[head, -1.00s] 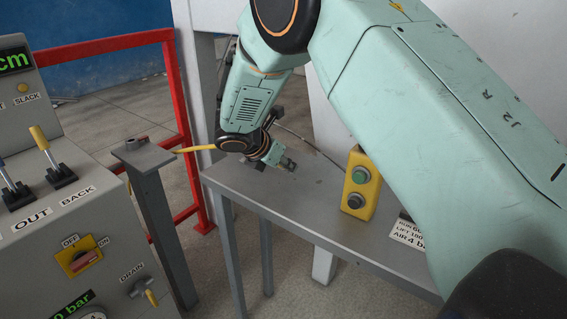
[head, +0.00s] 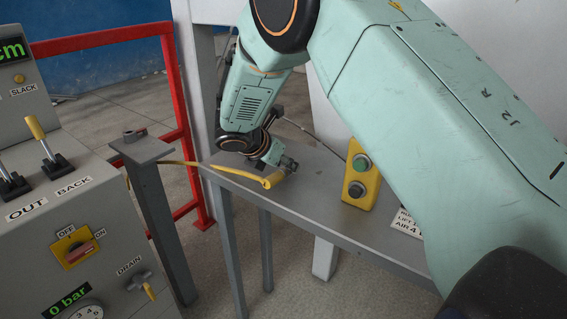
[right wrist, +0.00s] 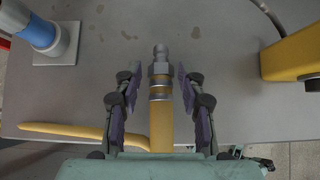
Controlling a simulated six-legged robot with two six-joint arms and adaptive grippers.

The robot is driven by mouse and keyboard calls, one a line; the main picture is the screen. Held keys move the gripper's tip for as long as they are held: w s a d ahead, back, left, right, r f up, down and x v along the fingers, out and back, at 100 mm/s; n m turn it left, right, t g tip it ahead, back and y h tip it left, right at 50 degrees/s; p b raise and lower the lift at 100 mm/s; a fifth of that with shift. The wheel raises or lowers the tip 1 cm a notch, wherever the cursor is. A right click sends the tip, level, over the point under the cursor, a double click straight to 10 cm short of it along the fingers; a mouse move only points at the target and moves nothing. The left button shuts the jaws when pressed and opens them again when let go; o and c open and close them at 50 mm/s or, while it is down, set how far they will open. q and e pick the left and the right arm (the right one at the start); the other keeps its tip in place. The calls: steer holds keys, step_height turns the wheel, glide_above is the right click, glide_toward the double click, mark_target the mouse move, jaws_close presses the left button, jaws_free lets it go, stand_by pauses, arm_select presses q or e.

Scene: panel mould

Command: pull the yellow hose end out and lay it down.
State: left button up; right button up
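The yellow hose (head: 225,171) runs from the grey post at left to the bench and bends near my right gripper (head: 284,164). In the right wrist view, the hose end (right wrist: 161,120) with its metal fitting (right wrist: 161,68) points away over the grey bench top. My right gripper (right wrist: 157,100) has one dark finger on each side of the hose end, with gaps to both. It is open. Whether the hose end touches the bench is hard to tell. My left gripper is not in view.
The grey bench (head: 312,205) carries a yellow box with two buttons (head: 361,175) to the right. A grey post (head: 158,200) and a control panel with levers (head: 75,215) stand at left. A red rail (head: 183,110) is behind. A blue-and-white cylinder (right wrist: 57,35) stands on the bench.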

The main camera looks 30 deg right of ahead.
steer(key=shift+o, duration=1)
steer(key=v, duration=1.2)
steer(key=shift+s, duration=0.1)
